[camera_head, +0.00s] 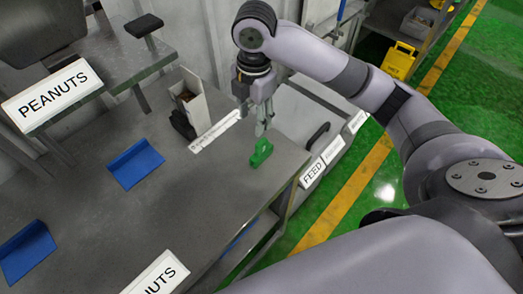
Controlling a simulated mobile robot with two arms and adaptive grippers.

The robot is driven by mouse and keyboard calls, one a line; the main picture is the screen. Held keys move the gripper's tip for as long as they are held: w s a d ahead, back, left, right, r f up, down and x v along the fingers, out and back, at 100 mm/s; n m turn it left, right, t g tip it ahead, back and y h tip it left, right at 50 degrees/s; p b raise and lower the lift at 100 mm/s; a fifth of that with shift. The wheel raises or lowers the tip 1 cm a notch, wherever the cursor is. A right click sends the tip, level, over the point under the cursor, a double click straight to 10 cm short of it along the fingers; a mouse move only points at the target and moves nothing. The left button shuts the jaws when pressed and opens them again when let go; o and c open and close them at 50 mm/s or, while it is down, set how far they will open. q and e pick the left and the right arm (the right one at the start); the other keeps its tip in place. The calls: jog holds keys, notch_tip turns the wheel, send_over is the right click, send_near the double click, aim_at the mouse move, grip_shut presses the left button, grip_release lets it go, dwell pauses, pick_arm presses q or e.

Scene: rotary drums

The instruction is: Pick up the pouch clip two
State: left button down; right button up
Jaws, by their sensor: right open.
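A green clip (261,153), which looks like the pouch clip, lies on the grey metal table (215,212) near its right edge. My right gripper (262,130) points down just above and behind the clip, its fingers apart and empty. A small gap seems to show between the fingertips and the clip. I cannot tell the exact height of the fingers over the table. My left gripper is not in the view.
Two blue trays (135,164) (25,251) sit on the left of the table. An open box (190,105) with a dark item beside it stands at the back. A "PEANUTS" sign (52,92) hangs on a raised shelf. The table's middle is clear.

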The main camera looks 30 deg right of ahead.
aim_at(261, 150)
jog(key=shift+n, duration=0.4)
jog(key=f, duration=0.3)
jog(key=d+f+p, duration=0.1)
jog(key=f, duration=0.6)
jog(key=shift+w+d, duration=0.2)
jog(key=shift+d, duration=0.1)
jog(key=f, duration=0.1)
jog(key=f+p, duration=0.2)
jog(key=f, duration=0.1)
jog(key=shift+s+d+f, duration=0.1)
jog(key=shift+s+d, duration=0.1)
jog(key=shift+s, duration=0.1)
jog(key=shift+f, duration=0.5)
jog(key=shift+c, duration=0.5)
grip_shut()
